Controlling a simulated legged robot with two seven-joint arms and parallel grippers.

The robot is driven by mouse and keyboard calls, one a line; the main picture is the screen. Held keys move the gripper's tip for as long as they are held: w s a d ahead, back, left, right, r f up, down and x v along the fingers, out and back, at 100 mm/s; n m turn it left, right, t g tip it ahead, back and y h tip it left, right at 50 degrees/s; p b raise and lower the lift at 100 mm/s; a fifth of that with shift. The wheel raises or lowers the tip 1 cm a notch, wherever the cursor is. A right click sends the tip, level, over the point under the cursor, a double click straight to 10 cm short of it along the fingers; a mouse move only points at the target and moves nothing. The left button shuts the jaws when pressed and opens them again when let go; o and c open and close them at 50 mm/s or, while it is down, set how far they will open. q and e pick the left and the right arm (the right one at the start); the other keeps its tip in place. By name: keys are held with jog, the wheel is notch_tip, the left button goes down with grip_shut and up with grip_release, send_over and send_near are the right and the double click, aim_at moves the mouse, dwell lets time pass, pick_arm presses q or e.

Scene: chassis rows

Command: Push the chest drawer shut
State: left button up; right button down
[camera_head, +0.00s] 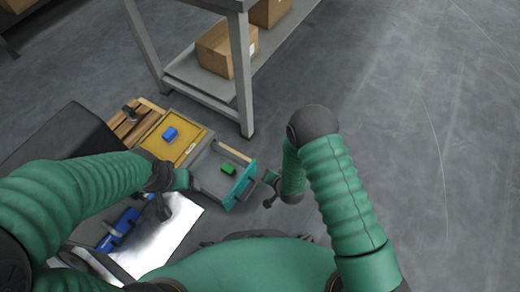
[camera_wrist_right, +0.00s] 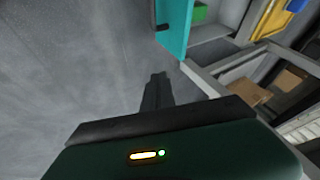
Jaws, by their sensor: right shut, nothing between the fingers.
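The chest drawer (camera_head: 210,172) is pulled out, a grey box with a teal front panel (camera_head: 241,183) and a dark handle. A green block (camera_head: 228,169) lies inside it. The panel (camera_wrist_right: 174,30) and green block (camera_wrist_right: 199,12) also show at the top of the right wrist view. My right gripper (camera_head: 268,201) is just right of the panel, apart from it; its shut, empty fingers (camera_wrist_right: 157,90) show in the wrist view. My left gripper (camera_head: 180,180) is by the drawer's left side; its fingers are too hidden to tell their state or any contact.
A yellow tray (camera_head: 187,150) with a blue block (camera_head: 170,133) adjoins the drawer at the upper left. A blue object (camera_head: 120,228) lies lower left. A grey shelf rack (camera_head: 244,75) holding cardboard boxes (camera_head: 222,48) stands behind. The floor to the right is clear.

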jog(key=w+a+f+b, duration=0.5)
jog(key=w+f+b, duration=0.3)
jog(key=b, duration=0.1)
jog(key=shift+w+f, duration=0.2)
jog(key=shift+a, duration=0.1)
jog(key=shift+w, duration=0.1)
